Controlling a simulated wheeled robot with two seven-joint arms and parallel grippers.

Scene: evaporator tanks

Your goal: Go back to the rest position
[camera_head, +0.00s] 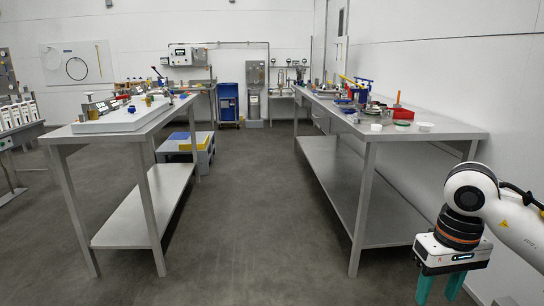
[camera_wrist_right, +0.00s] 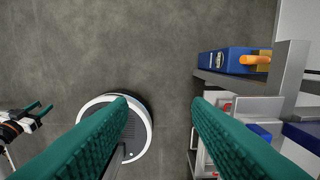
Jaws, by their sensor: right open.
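My right gripper (camera_head: 440,289) hangs at the lower right of the head view, pointing down, beside the near end of the right bench (camera_head: 350,184). Its teal fingers are apart. In the right wrist view, the open right gripper (camera_wrist_right: 159,104) has nothing between its fingers but grey floor and part of a round white and dark body. A small gripper with teal fingers, which looks like my left gripper (camera_wrist_right: 36,112), shows at the left edge of the wrist view. It is too small to tell whether it is open. The left gripper is not in the head view.
The left bench (camera_head: 64,135) carries a white tray (camera_head: 112,123). A blue box (camera_wrist_right: 228,60) sits at right in the wrist view.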

